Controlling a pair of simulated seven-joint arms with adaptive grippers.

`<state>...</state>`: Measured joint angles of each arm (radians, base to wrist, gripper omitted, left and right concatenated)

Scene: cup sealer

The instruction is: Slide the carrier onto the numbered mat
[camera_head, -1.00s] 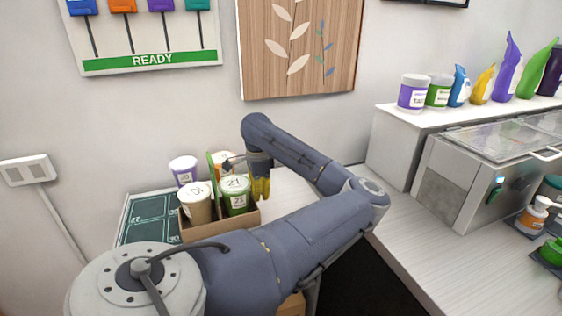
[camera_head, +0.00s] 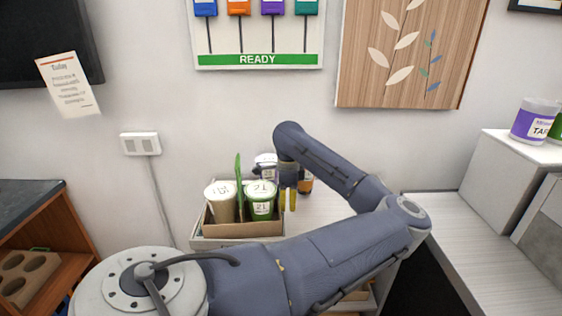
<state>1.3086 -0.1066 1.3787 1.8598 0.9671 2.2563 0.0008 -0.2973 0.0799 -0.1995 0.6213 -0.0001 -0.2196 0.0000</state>
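The brown cardboard carrier (camera_head: 245,230) is in the head view, left of the arm's wrist. It holds a tan cup (camera_head: 221,207) and a green cup (camera_head: 261,208), both upright with white numbered lids, and a green upright divider (camera_head: 238,185). A pale rim (camera_head: 199,241) shows at its left and front. The mat's dark green numbered face is out of sight, apparently covered by the carrier. My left gripper (camera_head: 287,201) points down at the carrier's right side, with a narrow gap between its yellow fingers and nothing visible in them. Contact with the carrier is unclear. My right gripper is not visible.
A purple-labelled cup (camera_head: 266,168) and an orange cup (camera_head: 306,182), partly hidden by the gripper, stand behind the carrier. The white counter (camera_head: 325,208) right of the gripper is clear. A brown holder (camera_head: 25,275) sits on a shelf at lower left.

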